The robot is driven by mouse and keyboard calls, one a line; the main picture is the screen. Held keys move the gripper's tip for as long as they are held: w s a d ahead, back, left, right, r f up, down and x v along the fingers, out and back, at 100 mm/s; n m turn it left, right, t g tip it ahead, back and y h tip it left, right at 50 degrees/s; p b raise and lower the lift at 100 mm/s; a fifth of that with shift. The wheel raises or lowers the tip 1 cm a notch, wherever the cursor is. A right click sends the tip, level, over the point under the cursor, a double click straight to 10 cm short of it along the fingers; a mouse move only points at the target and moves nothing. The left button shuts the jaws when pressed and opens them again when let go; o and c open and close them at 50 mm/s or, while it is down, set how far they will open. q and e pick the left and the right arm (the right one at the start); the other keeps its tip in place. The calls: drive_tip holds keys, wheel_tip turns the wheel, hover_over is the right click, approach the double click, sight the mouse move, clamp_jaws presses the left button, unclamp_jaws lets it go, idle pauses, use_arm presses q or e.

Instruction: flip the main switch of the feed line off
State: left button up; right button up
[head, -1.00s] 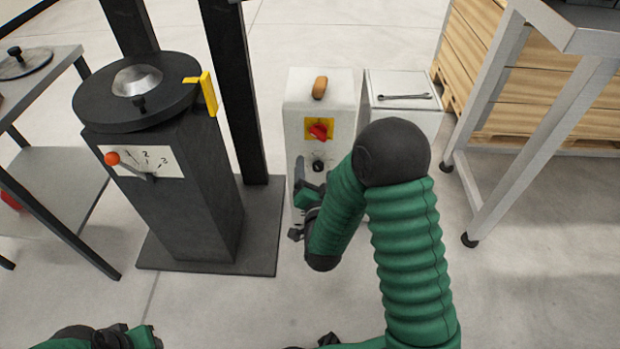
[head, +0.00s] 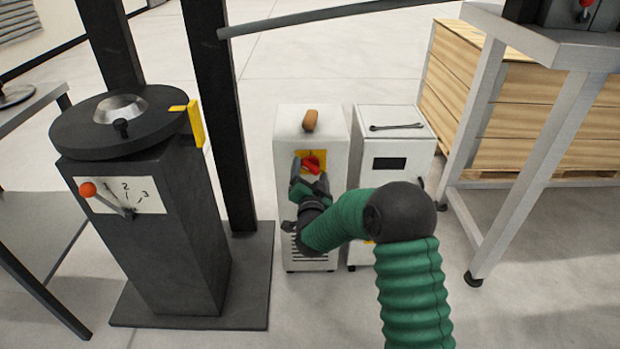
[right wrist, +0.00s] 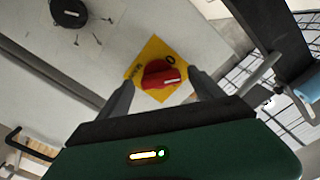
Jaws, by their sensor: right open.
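The main switch is a red rotary knob (head: 313,163) on a yellow plate (head: 304,156), on the front of a white cabinet (head: 285,130). In the right wrist view the red knob (right wrist: 161,75) lies between the fingertips, with a white mark on it and an "O" at one corner of the yellow plate (right wrist: 150,52). My right gripper (head: 310,172) is open at the knob, one finger on each side; it also shows in the right wrist view (right wrist: 160,82). Whether a finger touches the knob I cannot tell. My left gripper is not in view.
A black dial (right wrist: 68,13) sits on the same cabinet face. A white box (head: 400,135) with a wrench (head: 397,126) on top stands to the right. A black pedestal machine (head: 140,200) with an orange-knobbed lever (head: 88,189) stands left. A grey table frame (head: 520,180) is at right.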

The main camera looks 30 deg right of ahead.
drive_tip(key=shift+w+d, duration=0.35)
drive_tip(key=shift+d, duration=0.05)
drive_tip(key=shift+a, duration=0.1)
drive_tip(key=shift+a+r, duration=0.1)
drive_tip(key=shift+c, duration=1.1)
drive_tip(key=c, duration=1.2)
drive_tip(key=shift+o, duration=0.2)
